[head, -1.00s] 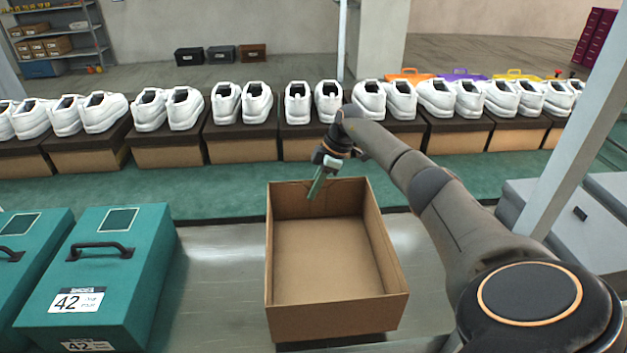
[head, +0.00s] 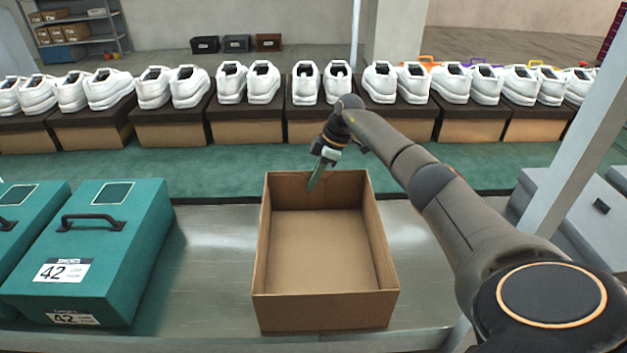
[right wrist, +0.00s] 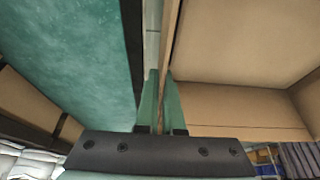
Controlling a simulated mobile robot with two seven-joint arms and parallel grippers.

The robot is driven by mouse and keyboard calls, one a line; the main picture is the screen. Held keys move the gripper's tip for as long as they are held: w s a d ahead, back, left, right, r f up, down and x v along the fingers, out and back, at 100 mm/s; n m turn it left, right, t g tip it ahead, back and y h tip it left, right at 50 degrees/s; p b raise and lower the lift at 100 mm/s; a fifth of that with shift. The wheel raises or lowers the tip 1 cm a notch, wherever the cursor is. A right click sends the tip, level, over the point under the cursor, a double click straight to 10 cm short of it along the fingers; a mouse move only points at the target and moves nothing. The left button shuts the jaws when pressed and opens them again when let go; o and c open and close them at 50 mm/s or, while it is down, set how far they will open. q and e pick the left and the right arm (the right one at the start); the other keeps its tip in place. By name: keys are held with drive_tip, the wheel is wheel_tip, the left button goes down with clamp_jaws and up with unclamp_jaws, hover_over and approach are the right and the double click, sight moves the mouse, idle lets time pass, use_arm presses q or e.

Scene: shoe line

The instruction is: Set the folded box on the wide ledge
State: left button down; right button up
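The folded box (head: 325,312) is an open, empty brown cardboard box in the middle of the head view. It is upright over the bare metal ledge (head: 215,250), between the teal boxes and my right arm. I cannot tell for sure whether its bottom touches the metal. My right gripper (head: 316,182) is at the box's far wall. In the right wrist view its two green fingers (right wrist: 160,105) lie close on either side of the cardboard wall (right wrist: 169,50), shut on it. My left gripper is not in view.
Teal boxes with handles (head: 95,245) stand on the left of the ledge. Behind a green strip (head: 220,175), a row of white shoes (head: 247,82) sits on shoe boxes. A grey post (head: 575,150) and grey boxes (head: 560,205) are at right. Bare metal shows left of the folded box.

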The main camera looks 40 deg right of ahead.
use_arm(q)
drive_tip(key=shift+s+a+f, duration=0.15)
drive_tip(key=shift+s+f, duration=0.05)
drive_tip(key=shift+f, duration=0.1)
use_arm(e)
drive_tip(key=o, duration=0.5)
drive_tip(key=shift+c, duration=0.2)
drive_tip(key=p+v, duration=0.1)
drive_tip(key=v, duration=1.1)
drive_tip(key=shift+r, duration=0.2)
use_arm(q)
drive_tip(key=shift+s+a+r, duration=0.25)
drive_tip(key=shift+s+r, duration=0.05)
use_arm(e)
drive_tip(key=shift+a, duration=0.1)
